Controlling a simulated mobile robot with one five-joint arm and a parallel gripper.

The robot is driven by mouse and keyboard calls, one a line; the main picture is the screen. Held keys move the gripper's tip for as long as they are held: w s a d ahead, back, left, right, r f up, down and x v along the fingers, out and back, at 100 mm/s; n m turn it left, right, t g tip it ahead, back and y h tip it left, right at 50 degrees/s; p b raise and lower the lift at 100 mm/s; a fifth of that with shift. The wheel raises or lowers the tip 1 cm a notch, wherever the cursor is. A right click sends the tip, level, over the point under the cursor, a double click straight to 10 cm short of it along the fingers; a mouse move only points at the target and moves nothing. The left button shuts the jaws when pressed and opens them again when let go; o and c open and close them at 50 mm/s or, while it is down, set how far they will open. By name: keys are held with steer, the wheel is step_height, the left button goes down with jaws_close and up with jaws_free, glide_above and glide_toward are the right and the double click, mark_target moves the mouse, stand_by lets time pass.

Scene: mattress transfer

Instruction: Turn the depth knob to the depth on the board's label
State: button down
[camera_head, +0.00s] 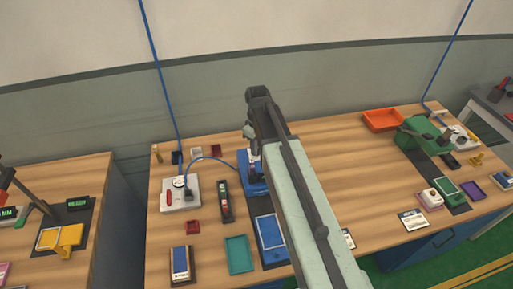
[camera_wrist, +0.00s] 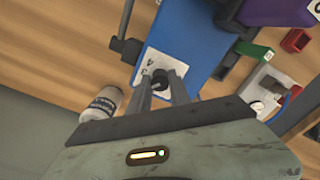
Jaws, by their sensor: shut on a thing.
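My gripper (camera_wrist: 160,84) is shut on a dark round knob (camera_wrist: 160,75) in the wrist view, with one finger on each side of it. The knob sits on a pale dial plate (camera_wrist: 148,66) with small dark marks, at the end of a blue machine (camera_wrist: 178,40). I cannot read the knob's setting. In the head view the blue machine (camera_head: 250,180) stands on the wooden table, partly hidden behind my arm. A blue board (camera_head: 271,232) lies in front of it. I cannot make out a depth label on it.
A white cylinder (camera_wrist: 105,101) stands left of the fingers in the wrist view. A white box with a gauge (camera_head: 180,194), a teal tray (camera_head: 239,254) and an orange tray (camera_head: 382,120) are on the table (camera_head: 350,185). A green machine (camera_head: 420,132) stands at right.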

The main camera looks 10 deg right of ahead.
steer(key=shift+m, duration=0.3)
steer(key=m, duration=0.3)
steer(key=shift+m, duration=2)
steer(key=c, duration=1.2)
jaws_free()
step_height(320, 180, up, 8)
steer(key=p, duration=0.7)
steer(key=shift+f+p, duration=0.1)
steer(key=shift+p, duration=0.25)
